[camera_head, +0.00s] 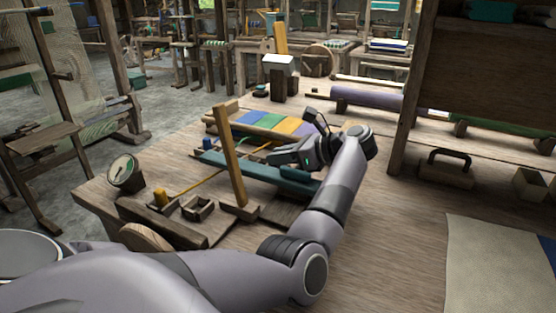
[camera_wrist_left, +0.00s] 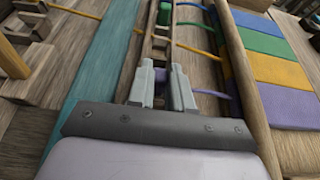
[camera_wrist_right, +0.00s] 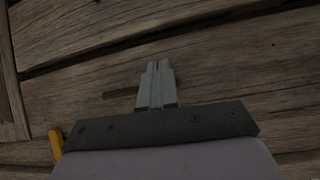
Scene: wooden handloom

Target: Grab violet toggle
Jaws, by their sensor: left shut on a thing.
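My left gripper (camera_head: 280,157) reaches in over the small loom on the table. In the left wrist view its two fingers (camera_wrist_left: 167,84) are closed with a narrow gap between them. A violet cord (camera_wrist_left: 212,93) runs from the violet strip (camera_wrist_left: 288,106) to the right finger. The violet toggle at its end is mostly hidden between the fingers, which are shut on it. My right gripper (camera_wrist_right: 156,88) is shut and empty above wooden planks, out of the head view.
A wooden post (camera_head: 229,155) stands left of my left gripper. A teal bar (camera_wrist_left: 95,70) runs alongside the toggle row. A dial gauge (camera_head: 123,171) sits at the table's left edge. A pale sheet (camera_head: 495,262) lies at the right, and the table's front middle is clear.

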